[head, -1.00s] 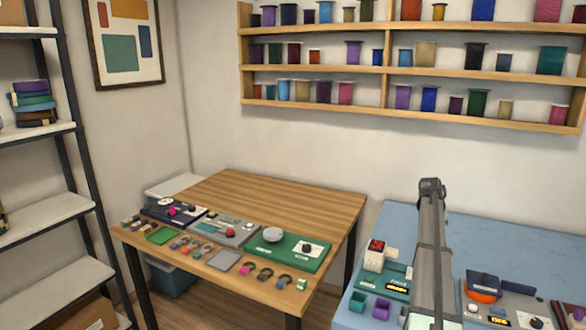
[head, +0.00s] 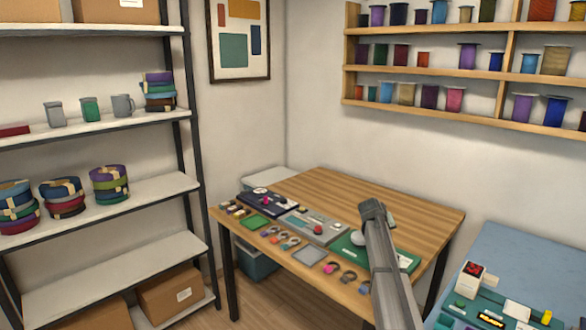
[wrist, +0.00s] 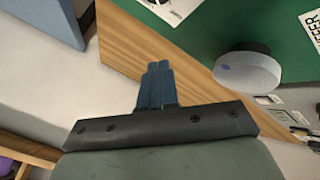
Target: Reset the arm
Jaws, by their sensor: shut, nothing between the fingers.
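My gripper (wrist: 157,88) shows in the wrist view with its two blue-grey fingers together and nothing between them. It is over the edge of the wooden table (wrist: 122,45), near the green board (wrist: 225,30) with a pale round piece (wrist: 246,72). In the head view my arm rises in front of the wooden table (head: 408,200) and covers part of the green board (head: 349,246). The fingers cannot be made out in the head view.
Small parts and a grey board (head: 312,226) line the wooden table's front. A blue table (head: 530,255) with devices stands at right. A metal shelf (head: 110,125) stands at left, and a spool rack (head: 430,73) hangs on the wall. The wooden table's back is clear.

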